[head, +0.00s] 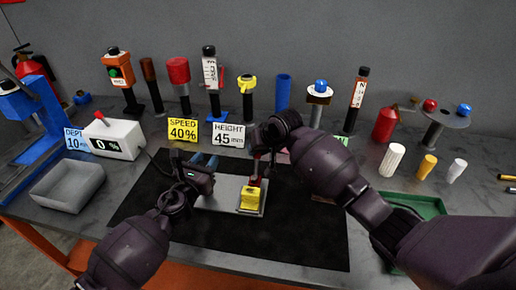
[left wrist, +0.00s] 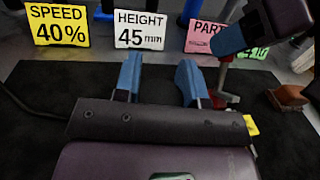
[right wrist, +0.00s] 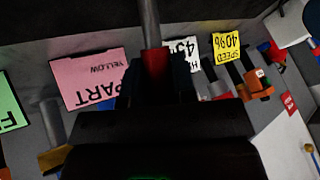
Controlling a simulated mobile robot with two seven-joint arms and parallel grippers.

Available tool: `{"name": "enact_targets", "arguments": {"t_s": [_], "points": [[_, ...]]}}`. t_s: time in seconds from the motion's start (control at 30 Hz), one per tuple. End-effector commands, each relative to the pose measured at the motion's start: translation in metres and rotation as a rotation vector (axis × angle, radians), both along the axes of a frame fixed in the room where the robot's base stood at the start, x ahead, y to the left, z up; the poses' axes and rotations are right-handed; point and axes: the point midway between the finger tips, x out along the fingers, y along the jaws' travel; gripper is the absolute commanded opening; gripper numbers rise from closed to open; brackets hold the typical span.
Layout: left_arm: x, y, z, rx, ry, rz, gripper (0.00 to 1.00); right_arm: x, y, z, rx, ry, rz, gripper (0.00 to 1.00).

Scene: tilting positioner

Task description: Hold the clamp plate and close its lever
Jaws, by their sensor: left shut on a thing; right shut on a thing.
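The clamp plate (head: 225,196) is a light grey plate on the black mat, with a yellow block (head: 251,200) at its right end. Its red lever (head: 256,173) stands roughly upright behind the block. My left gripper (head: 206,163) is at the plate's left end, shut on the plate; its blue fingers (left wrist: 160,80) stand apart in the left wrist view, and the grip itself is hard to see. My right gripper (head: 264,152) is shut on the lever; in the right wrist view the lever's red part (right wrist: 155,64) and metal rod (right wrist: 149,22) show between the fingers.
The black mat (head: 300,235) is clear in front. A grey bin (head: 62,190) and a white display box (head: 112,138) stand left. Signs and several tool posts line the back. A green tray (head: 428,207) and loose cylinders (head: 391,160) are at the right.

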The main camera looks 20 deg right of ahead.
Motion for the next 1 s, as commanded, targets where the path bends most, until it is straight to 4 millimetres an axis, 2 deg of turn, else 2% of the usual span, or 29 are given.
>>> {"name": "enact_targets", "arguments": {"t_s": [0.6, 1.0], "points": [[0.0, 0.0, 0.0, 0.0, 0.0, 0.0, 0.0, -0.041, 0.018, 0.012, -0.215, -0.476, 0.0, 0.0], [0.0, 0.0, 0.0, 0.0, 0.0, -0.001, 0.0, -0.054, 0.024, 0.011, -0.291, -0.643, -0.002, 0.0]]}}
